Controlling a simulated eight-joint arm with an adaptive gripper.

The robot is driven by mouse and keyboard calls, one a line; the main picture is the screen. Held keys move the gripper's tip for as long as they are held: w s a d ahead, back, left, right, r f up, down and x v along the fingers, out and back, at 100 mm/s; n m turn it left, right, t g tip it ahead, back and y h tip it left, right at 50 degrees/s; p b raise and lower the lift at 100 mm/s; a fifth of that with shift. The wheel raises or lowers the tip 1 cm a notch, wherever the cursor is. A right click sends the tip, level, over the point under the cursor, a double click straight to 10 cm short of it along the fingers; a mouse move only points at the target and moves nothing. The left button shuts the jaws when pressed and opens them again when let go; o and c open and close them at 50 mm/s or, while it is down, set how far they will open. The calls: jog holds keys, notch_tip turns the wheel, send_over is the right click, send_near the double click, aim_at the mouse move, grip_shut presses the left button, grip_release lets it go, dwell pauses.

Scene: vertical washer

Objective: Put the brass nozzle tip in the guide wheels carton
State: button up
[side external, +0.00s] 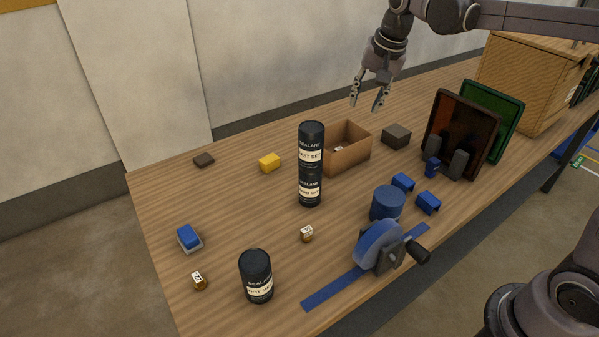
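Two small brass-coloured pieces with white labels lie on the table: one brass piece (199,282) at the front left, and another brass piece (307,234) near the middle. Either could be the brass nozzle tip; the labels are too small to read. An open brown carton (351,158) stands behind the tall black cans, with a small pale-marked item partly visible inside. I see no readable guide wheels label on it. My gripper (368,105) is open and empty, pointing down, above and behind the carton's right side, apart from everything.
Stacked black sealant cans (311,165) stand just left of the carton's front. Another sealant can (256,277) stands at the front. The left middle is mostly clear.

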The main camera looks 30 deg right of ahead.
jog(key=s+a+f+n+t, duration=0.2)
jog(key=s+f+n, duration=0.1)
jog(key=s, duration=0.7)
jog(key=s+a+f+n+t, duration=0.1)
jog(key=s+f+n, duration=0.3)
jog(key=s, duration=0.6)
jog(key=shift+a+f+n+t, duration=0.25)
jog(key=shift+a+n+t, duration=0.2)
jog(key=shift+n, duration=0.75)
